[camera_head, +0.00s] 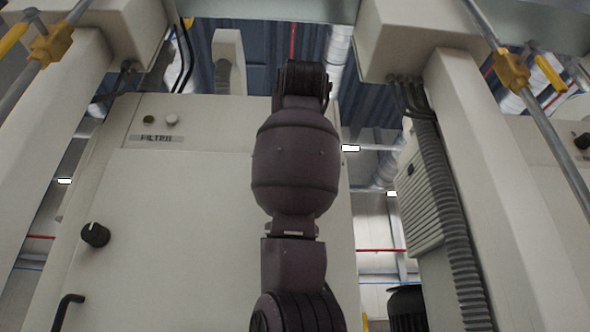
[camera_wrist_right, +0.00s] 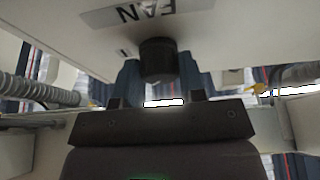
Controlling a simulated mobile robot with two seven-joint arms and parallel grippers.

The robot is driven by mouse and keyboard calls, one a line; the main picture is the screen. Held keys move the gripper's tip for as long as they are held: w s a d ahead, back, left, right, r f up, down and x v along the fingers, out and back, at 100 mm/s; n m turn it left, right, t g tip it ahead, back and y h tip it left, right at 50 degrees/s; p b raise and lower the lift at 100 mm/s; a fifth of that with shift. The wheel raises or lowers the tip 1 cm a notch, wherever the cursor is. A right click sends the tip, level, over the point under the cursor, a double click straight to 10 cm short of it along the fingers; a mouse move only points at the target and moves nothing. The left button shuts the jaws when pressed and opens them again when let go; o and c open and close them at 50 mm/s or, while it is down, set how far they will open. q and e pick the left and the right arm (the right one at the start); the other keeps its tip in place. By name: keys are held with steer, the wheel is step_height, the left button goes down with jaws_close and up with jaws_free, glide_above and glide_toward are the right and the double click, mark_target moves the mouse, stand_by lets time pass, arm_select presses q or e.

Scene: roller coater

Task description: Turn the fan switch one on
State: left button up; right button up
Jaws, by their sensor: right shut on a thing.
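In the right wrist view a black round knob (camera_wrist_right: 157,60) sticks out of a pale panel, beside an upside-down label (camera_wrist_right: 145,12) reading FAN. My right gripper (camera_wrist_right: 157,97) has its two short dark fingers on either side of the knob and is shut on it. How the fingers touch the knob is hard to make out. Which way the knob is turned cannot be read. In the head view my arm rises through the middle; the gripper and the FAN label are hidden there. My left gripper is not in view.
In the head view a pale cabinet (camera_head: 200,210) carries a FILTER label (camera_head: 156,138), small round buttons (camera_head: 172,120), another black knob (camera_head: 95,235) and a black handle (camera_head: 66,308). A pale post with a ribbed hose (camera_head: 445,215) stands at the right.

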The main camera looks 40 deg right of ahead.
arm_select(q)
steer(key=p, duration=0.1)
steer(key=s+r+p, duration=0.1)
steer(key=p, duration=0.1)
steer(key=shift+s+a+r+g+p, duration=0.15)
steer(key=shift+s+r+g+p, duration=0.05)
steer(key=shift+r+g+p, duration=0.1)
arm_select(e)
steer(key=m+g+h, duration=0.1)
steer(key=m+g, duration=0.1)
steer(key=m, duration=0.2)
steer(key=m+g+h, duration=0.1)
steer(key=m+g, duration=0.1)
steer(key=m, duration=0.3)
steer(key=m+g+h, duration=0.1)
steer(key=m+g, duration=0.1)
steer(key=m, duration=0.3)
steer(key=shift+w+a+r, duration=0.1)
steer(key=shift+a, duration=0.05)
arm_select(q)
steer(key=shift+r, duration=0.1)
arm_select(e)
steer(key=shift+m, duration=0.5)
steer(key=o, duration=0.9)
steer(key=shift+a, duration=0.1)
